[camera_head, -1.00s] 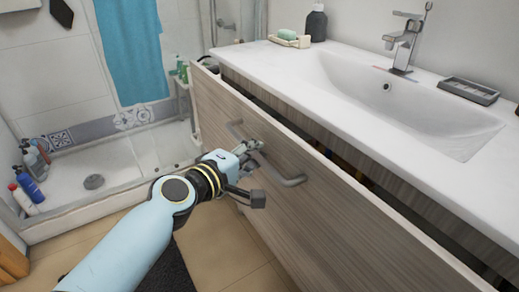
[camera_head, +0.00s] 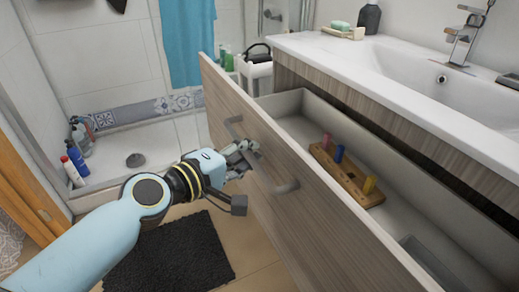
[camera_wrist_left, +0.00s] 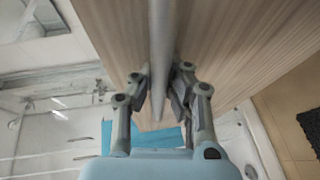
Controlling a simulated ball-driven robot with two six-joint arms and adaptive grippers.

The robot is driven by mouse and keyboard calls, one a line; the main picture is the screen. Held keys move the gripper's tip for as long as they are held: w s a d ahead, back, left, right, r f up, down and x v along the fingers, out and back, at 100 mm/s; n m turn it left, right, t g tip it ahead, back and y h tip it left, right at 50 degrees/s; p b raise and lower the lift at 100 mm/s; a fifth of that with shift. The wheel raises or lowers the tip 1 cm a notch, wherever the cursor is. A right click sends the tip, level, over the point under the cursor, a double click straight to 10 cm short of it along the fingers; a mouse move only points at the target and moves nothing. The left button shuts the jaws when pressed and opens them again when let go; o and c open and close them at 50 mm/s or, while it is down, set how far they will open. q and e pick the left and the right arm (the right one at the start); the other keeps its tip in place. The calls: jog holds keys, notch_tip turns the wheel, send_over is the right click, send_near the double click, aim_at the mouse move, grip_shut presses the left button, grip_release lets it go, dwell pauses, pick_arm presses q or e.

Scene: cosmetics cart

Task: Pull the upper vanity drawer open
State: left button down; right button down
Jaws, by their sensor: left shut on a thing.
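The upper vanity drawer (camera_head: 330,235) has a wood-grain front and stands well out from the cabinet, its inside showing. Its grey bar handle (camera_head: 286,187) runs along the front. My left gripper (camera_head: 250,153) is at the handle in the head view. In the left wrist view, my left gripper (camera_wrist_left: 163,88) has its fingers on both sides of the handle bar (camera_wrist_left: 160,45), shut on it. Part of the handle is hidden behind the fingers in the head view. My right gripper is in neither view.
In the drawer lie a wooden block with coloured pegs (camera_head: 345,174) and a grey tray (camera_head: 428,262). The white washbasin top (camera_head: 350,62) is above. A dark mat (camera_head: 170,255) lies on the floor; a shower tray (camera_head: 150,150) with bottles (camera_head: 76,160) is at left.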

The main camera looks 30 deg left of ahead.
pick_arm(q)
jog(key=shift+s+a+r, duration=0.1)
jog(key=shift+s+a, duration=0.7)
jog(key=shift+s, duration=0.15)
jog(key=c, duration=1.3)
grip_release()
jog(key=v, duration=0.7)
jog(key=shift+s, duration=0.3)
jog(key=shift+r, duration=0.1)
